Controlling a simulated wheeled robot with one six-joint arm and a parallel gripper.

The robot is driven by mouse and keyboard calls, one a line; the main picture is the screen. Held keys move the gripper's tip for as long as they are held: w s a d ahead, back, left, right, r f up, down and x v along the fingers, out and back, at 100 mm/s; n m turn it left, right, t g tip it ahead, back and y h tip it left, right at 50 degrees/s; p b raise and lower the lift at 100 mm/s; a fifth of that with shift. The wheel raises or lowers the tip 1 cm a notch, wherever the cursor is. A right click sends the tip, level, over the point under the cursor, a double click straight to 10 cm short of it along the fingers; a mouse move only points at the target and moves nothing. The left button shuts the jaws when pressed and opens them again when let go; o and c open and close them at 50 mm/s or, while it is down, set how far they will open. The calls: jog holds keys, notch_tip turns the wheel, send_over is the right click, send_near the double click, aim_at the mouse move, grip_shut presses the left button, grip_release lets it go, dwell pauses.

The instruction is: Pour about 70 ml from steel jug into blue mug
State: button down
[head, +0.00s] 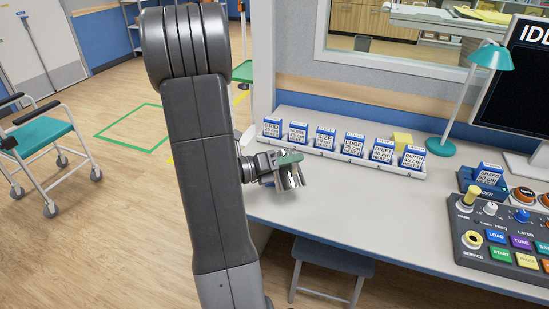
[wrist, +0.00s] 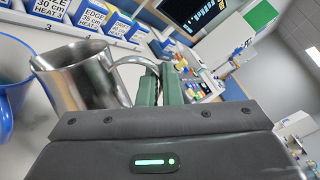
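The steel jug (wrist: 88,80) is large in the wrist view, with its open rim at the top and its handle at the right. My gripper (wrist: 158,88) has its two green fingers closed around the handle. In the head view my gripper (head: 285,160) and the shiny jug (head: 291,178) are at the left end of the desk, partly behind my arm. The blue mug (wrist: 14,98) shows at the left edge of the wrist view, beside the jug and cut off by the frame. I cannot make it out in the head view. The liquid inside either vessel is not visible.
A white rack (head: 340,159) of several blue-and-white cards runs along the back of the desk (head: 360,205). A teal lamp (head: 440,147), a button panel (head: 505,245) and a monitor (head: 525,90) stand at the right. The desk's middle is clear. A stool (head: 335,262) is below.

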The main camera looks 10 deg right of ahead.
aim_at(293, 181)
jog(key=f+b, duration=0.1)
jog(key=s+f+m+b, duration=0.1)
jog(key=b, duration=0.1)
jog(key=f+m+b, duration=0.1)
jog(key=shift+s+d+b, duration=0.1)
jog(key=shift+s+b, duration=0.2)
jog(key=s+f+m+b, duration=0.2)
jog(key=b, duration=0.2)
jog(key=s+f+m+b, duration=0.2)
jog(key=f+m+b, duration=0.1)
jog(key=b, duration=0.2)
jog(key=s+f+m+b, duration=0.2)
jog(key=b, duration=0.2)
jog(key=shift+d+f+b, duration=0.3)
jog(key=shift+d+b, duration=0.05)
jog(key=shift+d, duration=0.05)
jog(key=shift+s+m, duration=0.1)
jog(key=shift+m, duration=0.2)
jog(key=shift+r, duration=0.1)
